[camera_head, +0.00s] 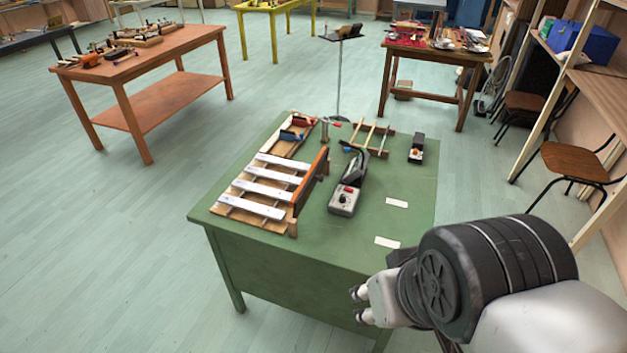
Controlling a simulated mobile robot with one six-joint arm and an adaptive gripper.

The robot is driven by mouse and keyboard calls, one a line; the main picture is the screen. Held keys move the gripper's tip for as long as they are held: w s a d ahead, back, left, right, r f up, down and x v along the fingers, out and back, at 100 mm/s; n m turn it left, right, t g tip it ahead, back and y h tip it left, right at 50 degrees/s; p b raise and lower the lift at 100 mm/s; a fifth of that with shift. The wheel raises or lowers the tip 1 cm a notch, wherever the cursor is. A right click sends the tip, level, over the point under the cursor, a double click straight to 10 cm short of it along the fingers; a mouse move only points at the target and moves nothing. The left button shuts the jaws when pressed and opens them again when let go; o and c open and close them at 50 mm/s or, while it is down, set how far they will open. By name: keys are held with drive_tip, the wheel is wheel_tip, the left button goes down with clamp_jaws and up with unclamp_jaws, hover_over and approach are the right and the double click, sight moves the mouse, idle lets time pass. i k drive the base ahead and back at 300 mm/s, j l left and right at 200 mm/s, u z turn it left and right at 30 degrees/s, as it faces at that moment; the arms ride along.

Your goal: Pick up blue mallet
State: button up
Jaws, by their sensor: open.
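A green table (400,220) stands in front of me with percussion parts on it. Near its back left, a small blue block-like piece (290,135) lies beside a red one (302,120). A small blue tip (345,143) also shows near the dark device in the middle. I cannot tell which blue piece is the mallet; the handle is not clear at this size. My gripper (360,304) is at the table's near right edge, apart from all these things. Its fingers point left, open and empty.
A white-barred xylophone (266,190) with an upright orange board (309,183) fills the table's left. A grey box with a knob (344,200), a wooden rack (371,137) and a small black device (416,148) are further right. The table's near right is mostly clear, with white labels.

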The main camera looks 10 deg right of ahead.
sight(346, 150)
drive_tip(key=k+j+u, duration=0.2)
drive_tip(key=k, duration=0.45)
drive_tip(key=k+u, duration=0.2)
drive_tip(key=k, duration=0.45)
drive_tip(key=i+l+u, duration=0.1)
drive_tip(key=u, duration=0.35)
drive_tip(key=i+l+u, duration=0.1)
drive_tip(key=u, duration=0.3)
drive_tip(key=l+u, duration=0.25)
drive_tip(key=u, duration=0.2)
drive_tip(key=l+u, duration=0.2)
drive_tip(key=u, duration=0.2)
drive_tip(key=l, duration=2.75)
drive_tip(key=k+l, duration=0.15)
drive_tip(key=l, duration=2.6)
